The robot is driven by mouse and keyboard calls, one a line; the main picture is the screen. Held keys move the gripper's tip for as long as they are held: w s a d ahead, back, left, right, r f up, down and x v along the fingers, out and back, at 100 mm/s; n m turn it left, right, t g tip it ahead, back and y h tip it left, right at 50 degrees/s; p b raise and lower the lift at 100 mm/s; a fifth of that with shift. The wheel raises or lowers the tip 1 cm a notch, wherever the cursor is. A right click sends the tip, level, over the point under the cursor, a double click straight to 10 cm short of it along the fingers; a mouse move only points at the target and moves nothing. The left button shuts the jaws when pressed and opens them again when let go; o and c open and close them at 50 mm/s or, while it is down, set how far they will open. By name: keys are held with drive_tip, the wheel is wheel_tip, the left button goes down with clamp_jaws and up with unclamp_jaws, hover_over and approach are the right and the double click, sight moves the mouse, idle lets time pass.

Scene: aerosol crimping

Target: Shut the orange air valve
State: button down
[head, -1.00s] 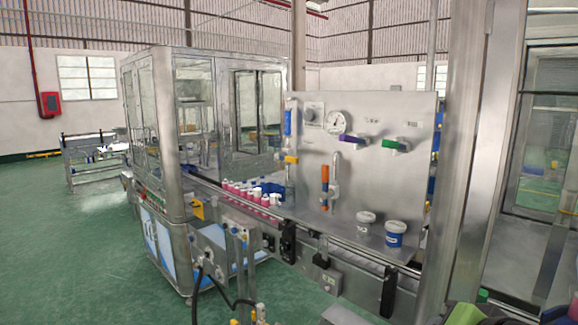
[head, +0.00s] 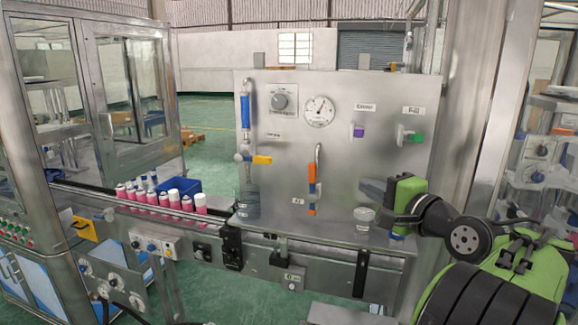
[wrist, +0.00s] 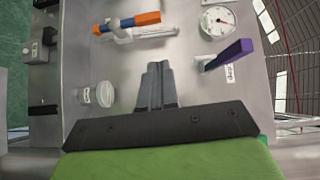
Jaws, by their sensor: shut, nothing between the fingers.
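The orange air valve (head: 312,186) is on the steel panel, below a curved metal pipe and beside a small label. Its orange handle hangs vertically, in line with the pipe, with a bit of blue showing. In the wrist view, which is turned sideways, the orange handle (wrist: 146,18) lies across the top with a blue section beside it. My gripper (head: 364,187) is to the right of the valve in the head view, apart from it. Its two dark fingers (wrist: 156,72) are together and empty in the wrist view, pointing toward the panel.
A purple valve handle (wrist: 232,52) sticks out right of my fingers in the wrist view. A green handle (head: 414,137), a yellow handle (head: 261,160) and a gauge (head: 319,111) are also on the panel. A white-lidded tub (wrist: 104,94) stands close by; pink cans (head: 164,200) stand left.

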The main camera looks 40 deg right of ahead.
drive_tip(key=p, duration=0.1)
approach(313, 181)
drive_tip(key=w+d+r, duration=0.3)
drive_tip(key=d, duration=0.1)
drive_tip(key=w+a, duration=0.2)
drive_tip(key=w, duration=0.1)
drive_tip(key=shift+w+r, duration=0.1)
drive_tip(key=shift+d, duration=0.1)
drive_tip(key=shift+r+p, duration=0.15)
drive_tip(key=shift+p, duration=0.25)
drive_tip(key=shift+w+a+p, duration=0.15)
drive_tip(key=shift+a+p, duration=0.1)
drive_tip(key=shift+p, duration=0.1)
